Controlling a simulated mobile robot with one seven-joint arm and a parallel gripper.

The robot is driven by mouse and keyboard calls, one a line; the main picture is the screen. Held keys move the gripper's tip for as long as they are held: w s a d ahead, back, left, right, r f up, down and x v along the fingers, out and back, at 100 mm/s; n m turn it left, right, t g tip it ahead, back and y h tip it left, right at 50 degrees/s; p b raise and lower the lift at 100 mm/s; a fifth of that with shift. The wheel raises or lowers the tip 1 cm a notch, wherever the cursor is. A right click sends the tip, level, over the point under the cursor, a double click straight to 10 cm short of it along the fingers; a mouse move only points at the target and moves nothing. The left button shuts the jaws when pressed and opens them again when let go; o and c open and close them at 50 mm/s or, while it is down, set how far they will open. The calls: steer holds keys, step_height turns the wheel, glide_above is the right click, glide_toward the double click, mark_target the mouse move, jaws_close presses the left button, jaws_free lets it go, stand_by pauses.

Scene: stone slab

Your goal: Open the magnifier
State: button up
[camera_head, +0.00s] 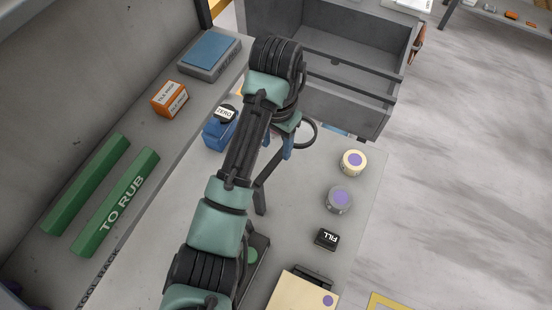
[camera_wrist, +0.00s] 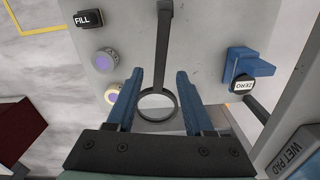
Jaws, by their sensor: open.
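The magnifier has a black ring and a long flat dark arm; in the wrist view its arm (camera_wrist: 163,45) runs up from the ring over the pale slab. In the head view, part of its ring (camera_head: 316,132) shows just right of my gripper, near the drawer end of the slab; the rest is partly hidden by my arm. My gripper (camera_wrist: 158,72) is open, with one blue finger on each side of the magnifier in the wrist view. No contact shows, and I cannot tell the height gap. The blue fingers also show in the head view (camera_head: 281,143).
A cream knob (camera_head: 353,161), a grey knob (camera_head: 339,199) and a black FILL button (camera_head: 327,239) stand on the right. A blue block with a ZERO button (camera_head: 225,113) is on the left. A grey open drawer (camera_head: 345,108) lies beyond. Green bars (camera_head: 118,205) lie on the left ledge.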

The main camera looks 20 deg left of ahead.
mark_target(276, 159)
step_height(276, 159, down, 3)
steer(key=shift+r+b, duration=0.1)
steer(key=shift+b, duration=0.7)
steer(key=shift+f, duration=1.05)
steer(key=shift+c, duration=0.3)
jaws_close()
